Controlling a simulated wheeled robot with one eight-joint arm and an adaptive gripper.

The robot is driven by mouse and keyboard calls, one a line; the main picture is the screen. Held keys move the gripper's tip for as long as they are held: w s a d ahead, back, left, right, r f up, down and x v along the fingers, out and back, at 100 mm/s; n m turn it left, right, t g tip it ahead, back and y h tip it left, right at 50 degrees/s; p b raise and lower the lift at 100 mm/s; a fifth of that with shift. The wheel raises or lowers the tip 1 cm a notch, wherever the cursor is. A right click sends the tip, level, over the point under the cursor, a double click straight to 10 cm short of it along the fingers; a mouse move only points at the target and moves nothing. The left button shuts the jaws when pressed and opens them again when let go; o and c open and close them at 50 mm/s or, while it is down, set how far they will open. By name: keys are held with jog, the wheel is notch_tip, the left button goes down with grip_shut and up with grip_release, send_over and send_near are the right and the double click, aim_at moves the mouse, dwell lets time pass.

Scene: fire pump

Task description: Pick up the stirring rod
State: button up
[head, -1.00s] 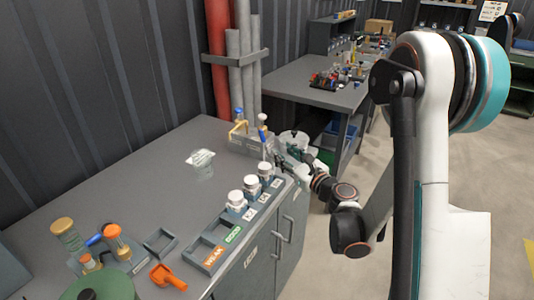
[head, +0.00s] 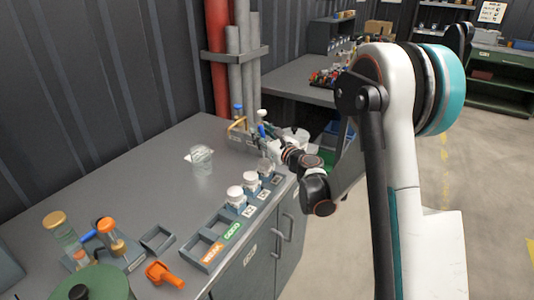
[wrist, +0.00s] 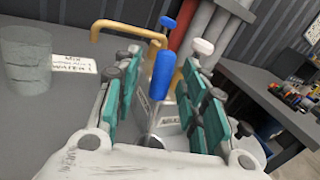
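A grey rack (head: 238,139) at the far right corner of the bench holds several upright tools. A blue-handled tool (wrist: 163,75) stands between my gripper's fingers in the wrist view; its blue handle also shows in the head view (head: 261,131). A yellow bent rod (wrist: 125,31), a blue-topped tool (wrist: 168,22) and a white-topped tool (wrist: 203,46) stand around it. I cannot tell for certain which one is the stirring rod. My gripper (wrist: 163,68) is open, with its green-padded fingers on either side of the blue handle and gaps visible.
A clear beaker (head: 201,160) stands left of the rack, by a white label card (wrist: 74,66). White-capped jars (head: 236,198) sit in a tray along the front edge. Pipes (head: 235,60) rise behind the rack. An orange scoop (head: 164,274) lies at the near end.

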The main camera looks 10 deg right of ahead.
jog(key=shift+w, duration=0.1)
jog(key=shift+c, duration=0.3)
grip_shut()
jog(key=shift+r, duration=0.15)
